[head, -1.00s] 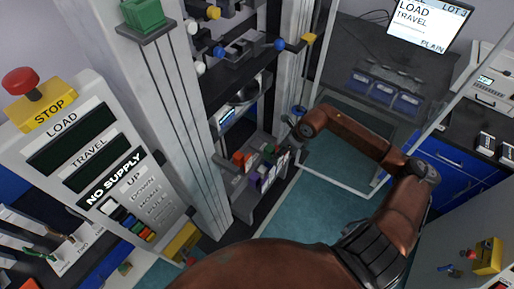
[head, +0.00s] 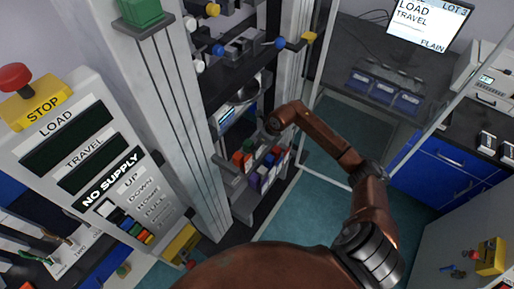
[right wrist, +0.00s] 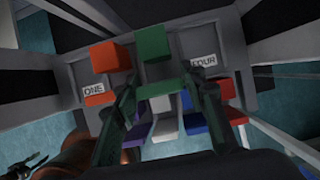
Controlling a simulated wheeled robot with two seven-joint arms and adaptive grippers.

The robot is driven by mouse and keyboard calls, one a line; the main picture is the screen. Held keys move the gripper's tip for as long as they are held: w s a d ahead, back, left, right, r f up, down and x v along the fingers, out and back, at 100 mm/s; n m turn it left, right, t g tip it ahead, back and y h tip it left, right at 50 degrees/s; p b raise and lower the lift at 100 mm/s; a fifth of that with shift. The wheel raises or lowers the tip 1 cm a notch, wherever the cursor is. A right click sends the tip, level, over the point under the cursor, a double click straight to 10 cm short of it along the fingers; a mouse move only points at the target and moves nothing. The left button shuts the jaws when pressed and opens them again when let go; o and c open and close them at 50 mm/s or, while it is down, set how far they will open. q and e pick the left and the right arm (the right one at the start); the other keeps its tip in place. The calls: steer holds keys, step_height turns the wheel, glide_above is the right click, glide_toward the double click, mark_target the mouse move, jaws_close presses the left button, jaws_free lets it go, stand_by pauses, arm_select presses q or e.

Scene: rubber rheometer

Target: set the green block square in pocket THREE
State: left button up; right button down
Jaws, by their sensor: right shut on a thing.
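My right gripper (right wrist: 170,80) reaches over the block rack, with its two dark fingers on either side of a green block (right wrist: 160,87). It is shut on this block, though part of the contact is hard to see. Another green face (right wrist: 153,42) shows just beyond it. Label ONE (right wrist: 94,88) is at the left and label FOUR (right wrist: 203,61) at the right. Labels TWO and THREE are not visible, and pocket THREE cannot be made out. In the head view the right wrist is above the rack and the fingers are hidden. My left gripper is not in view.
An orange-red block (right wrist: 110,56) stands behind label ONE. White (right wrist: 163,103), blue, purple and red blocks sit close around the fingers. In the head view the rack lies between frame posts (head: 185,150), below a dark crossbar. A control panel (head: 85,150) is at left.

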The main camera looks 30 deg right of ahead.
steer(key=shift+f, duration=0.9)
steer(key=shift+w+f, duration=0.2)
steer(key=shift+f, duration=0.1)
steer(key=shift+f, duration=0.15)
steer(key=c, duration=1.5)
jaws_free()
steer(key=shift+s+d+r, duration=0.1)
steer(key=shift+r, duration=0.4)
steer(key=p+v, duration=0.1)
steer(key=v, duration=1)
